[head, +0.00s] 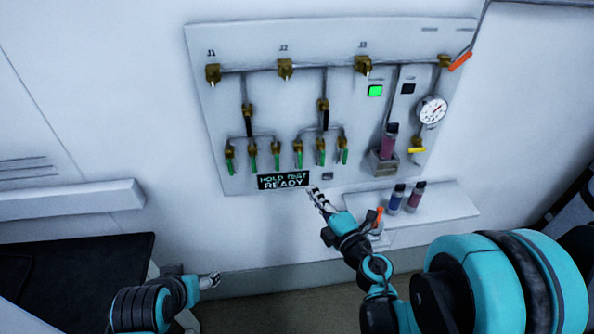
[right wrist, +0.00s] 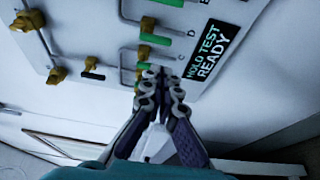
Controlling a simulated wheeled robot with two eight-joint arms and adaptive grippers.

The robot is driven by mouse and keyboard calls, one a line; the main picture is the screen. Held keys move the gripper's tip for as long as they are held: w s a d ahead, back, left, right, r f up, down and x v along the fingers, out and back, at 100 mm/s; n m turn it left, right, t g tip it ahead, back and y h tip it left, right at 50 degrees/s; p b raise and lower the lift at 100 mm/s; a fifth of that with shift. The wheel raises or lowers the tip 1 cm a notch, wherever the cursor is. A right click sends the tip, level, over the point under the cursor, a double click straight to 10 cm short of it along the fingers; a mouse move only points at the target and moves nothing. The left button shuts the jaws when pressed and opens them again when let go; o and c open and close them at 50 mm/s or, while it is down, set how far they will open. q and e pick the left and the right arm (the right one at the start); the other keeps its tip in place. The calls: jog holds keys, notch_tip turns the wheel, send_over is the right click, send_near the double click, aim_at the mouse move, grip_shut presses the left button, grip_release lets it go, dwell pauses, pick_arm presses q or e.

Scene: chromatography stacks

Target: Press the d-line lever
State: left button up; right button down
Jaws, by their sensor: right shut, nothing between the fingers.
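A wall panel (head: 220,110) carries two groups of three green-handled levers. The lever at the left of the right group (head: 298,152) hangs down; a letter that looks like D stands by its green handle (right wrist: 155,39) in the right wrist view. A handle beside it (right wrist: 143,66) seems to be marked C. My right gripper (head: 315,192) is shut and empty, just below the panel's lower edge and right of the sign; its tips (right wrist: 161,73) overlap the C handle in the wrist view, contact unclear. My left gripper (head: 210,280) is low at the left, its jaws too small to read.
The sign (head: 283,181) reads HOLD TEST READY. A green light (head: 375,91) glows below J3. A gauge (head: 432,110) and yellow handle (head: 417,150) are at right. Two vials (head: 406,196) stand on the shelf (head: 450,203). A dark surface (head: 85,265) is at lower left.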

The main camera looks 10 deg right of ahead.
aim_at(300, 161)
jog(key=shift+w, duration=0.15)
jog(key=x, duration=0.9)
jog(key=shift+w+a, duration=0.2)
jog(key=shift+w, duration=0.15)
jog(key=shift+d, duration=0.15)
